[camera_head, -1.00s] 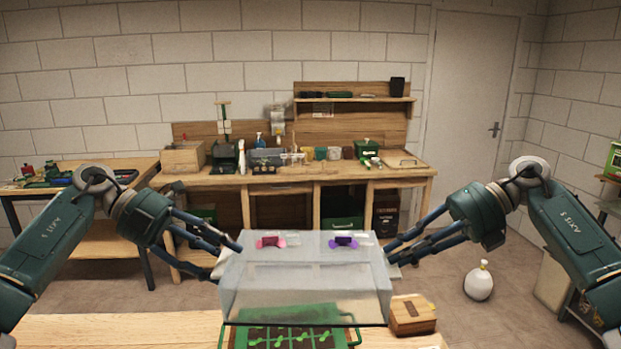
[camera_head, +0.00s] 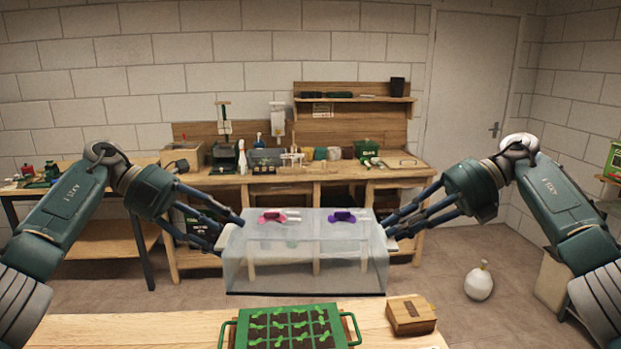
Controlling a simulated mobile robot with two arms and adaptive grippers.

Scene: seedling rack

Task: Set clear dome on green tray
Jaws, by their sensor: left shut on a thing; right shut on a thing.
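The clear dome (camera_head: 303,262) is a see-through box with a pink piece and a purple piece on its top. It hangs level in the air above and behind the green tray (camera_head: 240,331), apart from it. The tray lies on the near wooden table and holds rows of small seedlings in dark soil. My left gripper (camera_head: 232,232) is shut on the dome's left side. My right gripper (camera_head: 386,228) is shut on its right side. The fingertips are partly hard to make out against the dome.
A wooden box (camera_head: 411,315) stands on the near table (camera_head: 150,331) just right of the tray. The table's left part is clear. A workbench (camera_head: 330,178) with tools and pots stands against the back wall. A white bottle (camera_head: 478,281) stands on the floor at right.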

